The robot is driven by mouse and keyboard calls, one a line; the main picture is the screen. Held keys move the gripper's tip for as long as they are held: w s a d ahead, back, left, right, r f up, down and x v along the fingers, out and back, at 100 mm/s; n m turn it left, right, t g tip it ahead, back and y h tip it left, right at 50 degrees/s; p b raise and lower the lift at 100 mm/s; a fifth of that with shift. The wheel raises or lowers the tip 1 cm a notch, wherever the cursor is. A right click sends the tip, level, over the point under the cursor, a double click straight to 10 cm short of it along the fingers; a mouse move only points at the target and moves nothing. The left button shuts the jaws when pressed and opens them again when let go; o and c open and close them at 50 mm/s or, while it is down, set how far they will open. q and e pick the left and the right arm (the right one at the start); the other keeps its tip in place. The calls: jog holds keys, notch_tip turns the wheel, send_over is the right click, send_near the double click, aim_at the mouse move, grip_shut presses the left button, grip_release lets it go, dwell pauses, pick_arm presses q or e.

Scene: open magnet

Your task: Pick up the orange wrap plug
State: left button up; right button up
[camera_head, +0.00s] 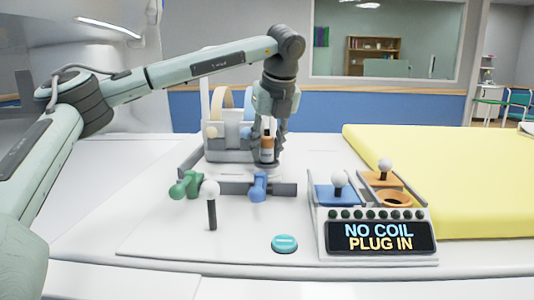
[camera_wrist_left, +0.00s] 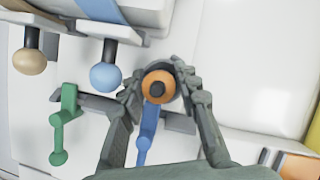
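The orange wrap plug (camera_head: 267,147) stands upright on a grey round base at the back of the white table, with a dark tip on top. In the left wrist view the plug (camera_wrist_left: 158,86) shows from above as an orange ring with a dark centre. My left gripper (camera_head: 269,143) points down around it, one finger on each side. In the left wrist view the fingertips (camera_wrist_left: 160,88) are close to the plug's sides; whether they press on it, I cannot tell. My right gripper is not in view.
A grey rack with a beige knob (camera_head: 210,132) stands just left. A green lever (camera_head: 186,185), a blue lever (camera_head: 258,186) and a white-topped stick (camera_head: 211,204) are in front. A console (camera_head: 378,236) reading "NO COIL PLUG IN" with an orange socket (camera_head: 394,199) is right. A teal button (camera_head: 284,243) lies in front.

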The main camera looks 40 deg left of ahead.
pick_arm(q)
grip_shut()
jog(key=shift+r, duration=0.1)
